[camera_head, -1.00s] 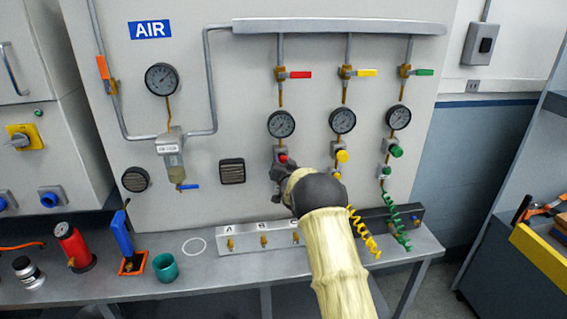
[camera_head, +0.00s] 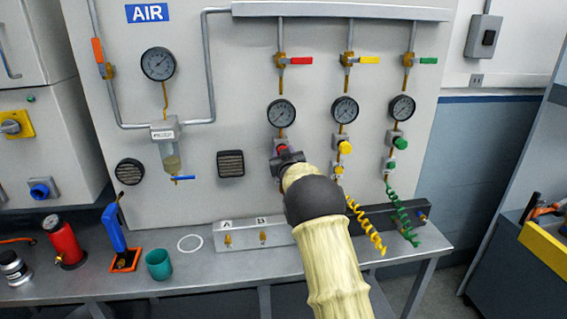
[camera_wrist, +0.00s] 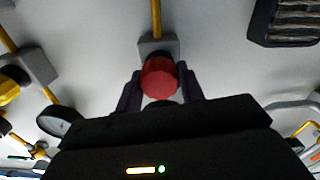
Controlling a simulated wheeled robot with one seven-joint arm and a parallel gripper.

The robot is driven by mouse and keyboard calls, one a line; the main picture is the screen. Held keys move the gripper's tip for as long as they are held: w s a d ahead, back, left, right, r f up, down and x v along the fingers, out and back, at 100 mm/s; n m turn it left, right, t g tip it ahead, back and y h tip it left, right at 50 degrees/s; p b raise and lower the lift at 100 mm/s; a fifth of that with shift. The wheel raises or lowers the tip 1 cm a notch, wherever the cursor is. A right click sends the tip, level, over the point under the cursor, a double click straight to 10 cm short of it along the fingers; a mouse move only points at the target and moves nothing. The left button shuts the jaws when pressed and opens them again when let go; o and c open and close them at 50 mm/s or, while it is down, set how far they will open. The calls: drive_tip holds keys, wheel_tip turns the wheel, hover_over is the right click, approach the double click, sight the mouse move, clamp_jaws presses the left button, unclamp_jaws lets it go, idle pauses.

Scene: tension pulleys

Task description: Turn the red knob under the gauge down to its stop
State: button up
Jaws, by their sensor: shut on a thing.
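The red knob (camera_head: 282,149) sits on a regulator below a round gauge (camera_head: 281,113) on the grey panel. In the wrist view the red knob (camera_wrist: 160,77) lies between the two dark fingers of my gripper (camera_wrist: 160,88), which are shut on it. In the head view my gripper (camera_head: 287,160) reaches the knob from below, and my arm hides most of the regulator's lower part. The gauge has a white dial; its needle is too small to read surely.
A yellow knob (camera_head: 345,147) and a green knob (camera_head: 400,143) sit to the right under their own gauges, with coiled hoses below. A red-handled valve (camera_head: 297,61) is above.

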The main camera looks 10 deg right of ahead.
drive_tip(key=shift+a+n+b, duration=0.15)
drive_tip(key=shift+n+b, duration=0.7)
drive_tip(key=shift+n, duration=0.15)
drive_tip(key=o, duration=1)
drive_tip(key=shift+s, duration=0.1)
drive_tip(key=shift+s, duration=0.15)
drive_tip(key=s+b, duration=0.4)
drive_tip(key=s, duration=1.3)
drive_tip(key=shift+b, duration=0.3)
